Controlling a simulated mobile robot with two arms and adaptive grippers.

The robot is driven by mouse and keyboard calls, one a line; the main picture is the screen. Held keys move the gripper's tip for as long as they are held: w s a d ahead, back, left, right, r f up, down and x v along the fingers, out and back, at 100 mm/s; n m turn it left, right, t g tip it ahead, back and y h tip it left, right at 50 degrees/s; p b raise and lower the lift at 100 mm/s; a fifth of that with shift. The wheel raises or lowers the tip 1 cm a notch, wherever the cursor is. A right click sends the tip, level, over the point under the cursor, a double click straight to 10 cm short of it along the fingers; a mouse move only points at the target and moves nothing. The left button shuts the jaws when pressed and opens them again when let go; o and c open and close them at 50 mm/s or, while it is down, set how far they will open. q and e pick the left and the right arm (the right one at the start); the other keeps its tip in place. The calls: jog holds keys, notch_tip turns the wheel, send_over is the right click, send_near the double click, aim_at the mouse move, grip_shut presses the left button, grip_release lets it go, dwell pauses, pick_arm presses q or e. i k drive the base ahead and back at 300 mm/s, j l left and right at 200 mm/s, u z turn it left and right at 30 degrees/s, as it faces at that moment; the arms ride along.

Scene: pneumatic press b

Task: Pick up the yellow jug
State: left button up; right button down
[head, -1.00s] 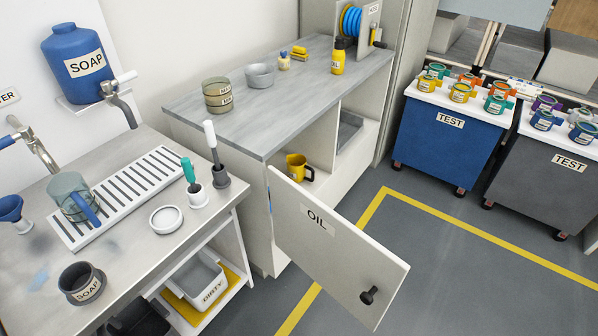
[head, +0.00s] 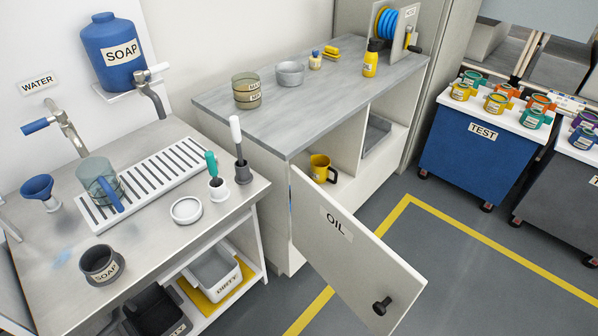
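The yellow jug (head: 319,168) stands upright inside the open cupboard under the grey counter, on the cupboard's floor. Its dark handle is on its right side. The open cupboard door (head: 350,245), labelled OIL, swings out in front of it and its upper edge comes close below the jug in the picture. The jug looks free of contact with any gripper. Neither of my grippers is in the head view.
The grey counter (head: 295,112) above holds a yellow bottle (head: 371,60), a grey bowl (head: 290,75) and stacked tinted containers. A steel sink table (head: 140,245) is at left. Blue TEST cart (head: 465,150) stands at right. The floor between is clear.

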aim_at(324, 172)
jog(key=i+l+u, duration=0.1)
jog(key=l+u, duration=0.7)
jog(key=l, duration=0.2)
jog(key=l+u, duration=0.4)
jog(key=l, duration=0.15)
jog(key=l+u, duration=0.4)
jog(key=l, duration=0.5)
jog(key=l+u, duration=0.4)
jog(key=l, duration=0.5)
